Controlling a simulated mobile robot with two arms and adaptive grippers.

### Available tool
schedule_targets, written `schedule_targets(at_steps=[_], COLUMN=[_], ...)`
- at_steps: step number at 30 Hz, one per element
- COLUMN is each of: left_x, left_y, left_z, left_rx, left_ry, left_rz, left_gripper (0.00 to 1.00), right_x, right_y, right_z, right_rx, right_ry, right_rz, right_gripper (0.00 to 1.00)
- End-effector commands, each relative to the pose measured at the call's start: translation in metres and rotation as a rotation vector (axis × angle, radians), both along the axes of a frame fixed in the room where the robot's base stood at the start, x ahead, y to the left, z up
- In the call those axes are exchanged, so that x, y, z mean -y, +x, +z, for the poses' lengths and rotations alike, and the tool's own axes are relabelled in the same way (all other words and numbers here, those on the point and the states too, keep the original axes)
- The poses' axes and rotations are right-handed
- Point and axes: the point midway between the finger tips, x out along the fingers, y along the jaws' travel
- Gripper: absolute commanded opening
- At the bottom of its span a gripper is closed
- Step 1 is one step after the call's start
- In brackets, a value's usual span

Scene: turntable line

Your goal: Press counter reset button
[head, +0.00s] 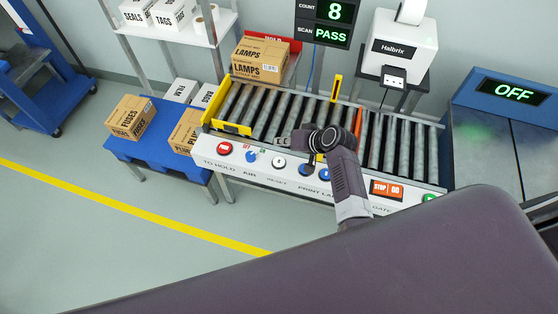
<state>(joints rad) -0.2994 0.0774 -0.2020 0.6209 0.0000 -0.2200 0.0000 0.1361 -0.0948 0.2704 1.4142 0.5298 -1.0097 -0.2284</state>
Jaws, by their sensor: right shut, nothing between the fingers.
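The count display (334,11) reads 8, and the scan display below it reads PASS. The front panel (239,170) of the roller line carries a red button (224,148), a blue knob (251,156), a white button (279,163) and blue controls (324,174). The label under the white button is too small to read surely; no counter reset label can be made out. My right gripper (311,160) is shut and empty, over the panel by the blue control right of the white button. Whether it touches is unclear. My left gripper is not in view.
A LAMPS carton (260,60) stands at the line's back left. A blue table (150,152) holds cartons at left. A printer (402,45) stands behind the rollers. An orange STOP/GO control (386,190) and green button (429,198) lie right of my arm. An OFF display (507,90) is at right.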

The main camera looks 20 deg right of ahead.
Motion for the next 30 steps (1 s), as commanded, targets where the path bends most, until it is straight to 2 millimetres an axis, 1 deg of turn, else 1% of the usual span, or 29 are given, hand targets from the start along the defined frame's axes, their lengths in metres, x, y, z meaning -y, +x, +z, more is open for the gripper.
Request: schedule_targets(at_steps=[5, 8, 14, 23, 27, 30], left_x=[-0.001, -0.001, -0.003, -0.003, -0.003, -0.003], left_y=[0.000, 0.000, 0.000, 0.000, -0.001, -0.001], left_z=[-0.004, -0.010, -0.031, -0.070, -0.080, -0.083], left_rx=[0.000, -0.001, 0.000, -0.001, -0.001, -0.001], left_ry=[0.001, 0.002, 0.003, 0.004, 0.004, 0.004], left_rz=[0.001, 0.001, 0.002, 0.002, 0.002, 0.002], left_gripper=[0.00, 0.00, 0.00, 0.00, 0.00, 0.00], right_x=[0.000, 0.000, -0.001, 0.000, 0.000, 0.000], right_y=[0.000, 0.000, 0.000, 0.000, 0.000, 0.000], right_z=[-0.004, -0.010, -0.031, -0.069, -0.083, -0.088], right_rx=[0.000, 0.000, 0.000, 0.000, 0.000, -0.001], right_ry=[-0.001, -0.001, 0.001, -0.001, -0.002, -0.001], right_rz=[-0.001, -0.001, -0.001, -0.001, 0.000, 0.001], right_gripper=[0.00, 0.00, 0.00, 0.00, 0.00, 0.00])
